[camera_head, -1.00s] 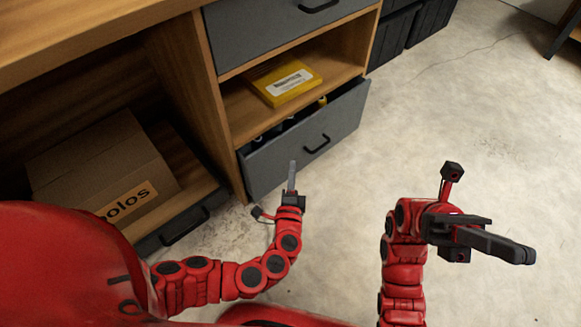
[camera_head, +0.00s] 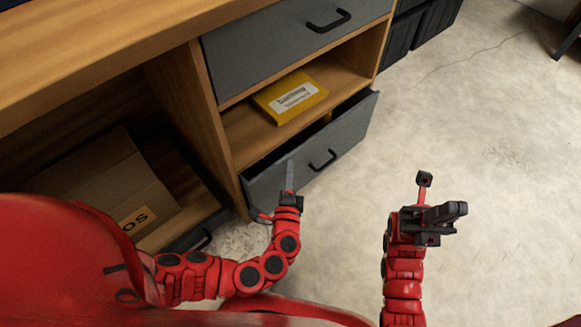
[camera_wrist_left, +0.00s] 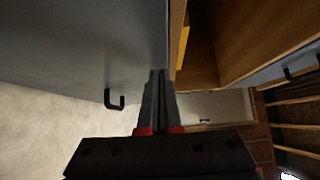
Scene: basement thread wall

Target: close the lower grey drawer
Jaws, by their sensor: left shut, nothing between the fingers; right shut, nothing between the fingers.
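The lower grey drawer (camera_head: 345,134) is partly open, pulled out below the shelf of the wooden cabinet, with a dark bar handle (camera_head: 322,160) on its front. A dark gap shows behind its front. My left gripper (camera_head: 290,164) is shut and empty, in front of the left part of the drawer front in the head view; whether it touches cannot be told. In the left wrist view its fingers (camera_wrist_left: 158,75) are together beside the large grey drawer face (camera_wrist_left: 75,40). My right gripper (camera_head: 462,209) is shut and empty, over the floor to the right, away from the drawer.
An upper grey drawer (camera_head: 270,45) sits above the open shelf holding a yellow box (camera_head: 277,108). A cardboard box (camera_head: 100,185) stands in the left compartment. Dark bins (camera_head: 415,35) stand behind the cabinet. The concrete floor (camera_head: 480,130) at right is clear.

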